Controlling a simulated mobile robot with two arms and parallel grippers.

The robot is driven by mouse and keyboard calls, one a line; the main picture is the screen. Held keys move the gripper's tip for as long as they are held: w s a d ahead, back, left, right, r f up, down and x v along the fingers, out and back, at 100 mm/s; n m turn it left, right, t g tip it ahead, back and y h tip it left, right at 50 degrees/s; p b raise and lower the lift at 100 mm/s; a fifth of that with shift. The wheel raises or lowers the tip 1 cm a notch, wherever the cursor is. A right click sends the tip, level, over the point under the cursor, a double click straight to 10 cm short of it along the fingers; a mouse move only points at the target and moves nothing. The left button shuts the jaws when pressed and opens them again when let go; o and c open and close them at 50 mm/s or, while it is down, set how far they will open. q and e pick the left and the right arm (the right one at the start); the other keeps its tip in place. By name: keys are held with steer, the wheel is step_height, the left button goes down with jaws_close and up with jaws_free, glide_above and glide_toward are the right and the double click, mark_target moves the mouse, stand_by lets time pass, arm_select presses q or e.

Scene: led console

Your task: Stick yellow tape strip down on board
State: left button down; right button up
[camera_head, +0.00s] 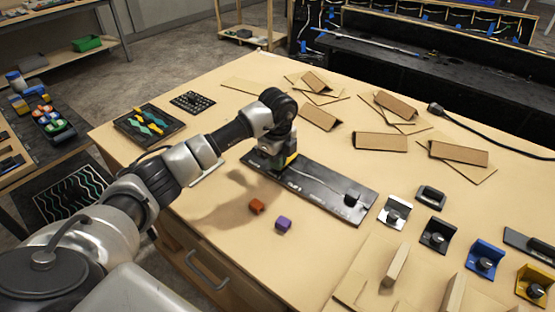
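The black board (318,188) lies flat on the wooden table, running from upper left to lower right, with a small dark part near its right end. My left gripper (273,163) points down over the board's left end and hides part of it. A small yellow patch (291,158) shows at the gripper's right side; I cannot tell whether it is the yellow tape strip or whether it touches the board. The fingertips are too hidden to show if they are open or shut. A black tray (150,127) at the table's left holds wavy yellow and teal pieces. My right gripper is out of view.
An orange block (257,206) and a purple block (284,224) lie in front of the board. Several bracket-mounted knobs (438,235) stand at the right. Cardboard pieces (381,141) lie behind the board, with a black cable (480,132) at the far right.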

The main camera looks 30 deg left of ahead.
arm_select(q)
steer(key=shift+f+b, duration=0.3)
steer(key=shift+f, duration=0.3)
stand_by(0.4)
stand_by(0.6)
steer(key=c, duration=1.2)
jaws_free()
steer(key=shift+c, duration=0.2)
steer(key=shift+r, duration=0.1)
